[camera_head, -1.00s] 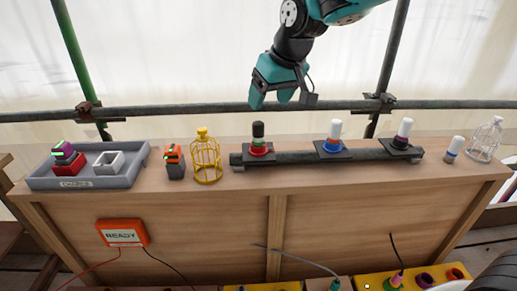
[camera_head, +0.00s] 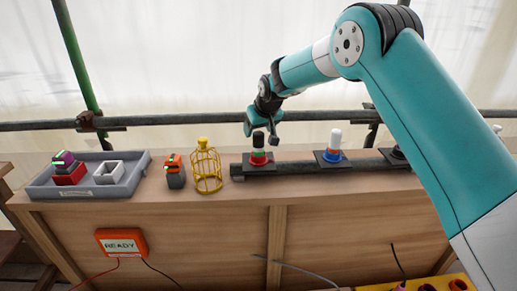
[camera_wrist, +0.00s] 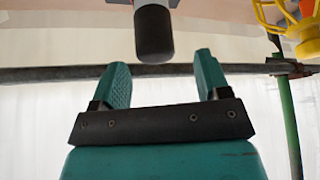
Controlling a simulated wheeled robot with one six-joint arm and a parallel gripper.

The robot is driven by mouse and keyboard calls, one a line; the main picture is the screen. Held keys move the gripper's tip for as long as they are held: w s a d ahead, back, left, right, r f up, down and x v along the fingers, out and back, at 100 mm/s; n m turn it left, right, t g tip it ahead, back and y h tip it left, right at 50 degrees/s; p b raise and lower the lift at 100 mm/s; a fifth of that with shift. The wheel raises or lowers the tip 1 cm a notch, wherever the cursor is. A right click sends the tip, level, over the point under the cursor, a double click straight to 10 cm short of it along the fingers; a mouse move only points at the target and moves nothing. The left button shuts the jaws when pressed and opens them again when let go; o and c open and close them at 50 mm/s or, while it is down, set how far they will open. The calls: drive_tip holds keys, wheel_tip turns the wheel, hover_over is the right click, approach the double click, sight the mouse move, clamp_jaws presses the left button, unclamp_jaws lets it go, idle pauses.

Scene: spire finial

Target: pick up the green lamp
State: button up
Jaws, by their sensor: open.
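The green lamp (camera_head: 258,141) stands upright on the bench in a red collar on a dark square plate, with a black cap and a green band. In the wrist view its black cap (camera_wrist: 153,32) points into the space just ahead of the fingers, roughly centred between them. My gripper (camera_head: 261,130) is at the lamp's top in the head view, and its two teal fingers (camera_wrist: 162,72) are spread apart with nothing between them. The lamp's lower part is cut off in the wrist view.
A yellow cage (camera_head: 207,170) and an orange-topped device (camera_head: 174,170) stand left of the lamp. A grey tray (camera_head: 125,181) is farther left. A white-capped lamp with a blue collar (camera_head: 334,143) stands to the right. A dark rail (camera_head: 80,124) runs behind.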

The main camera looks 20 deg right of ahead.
sight(257, 138)
drive_tip(key=shift+s+d+f+p+x, duration=0.15)
drive_tip(key=shift+p+x, duration=0.35)
drive_tip(key=shift+x, duration=0.85)
drive_tip(key=shift+s+d+f+p+x, duration=0.15)
drive_tip(key=shift+p+x, duration=0.3)
drive_tip(key=shift+x, duration=0.9)
drive_tip(key=shift+r, duration=0.1)
drive_tip(key=c, duration=1)
drive_tip(key=shift+c, duration=0.2)
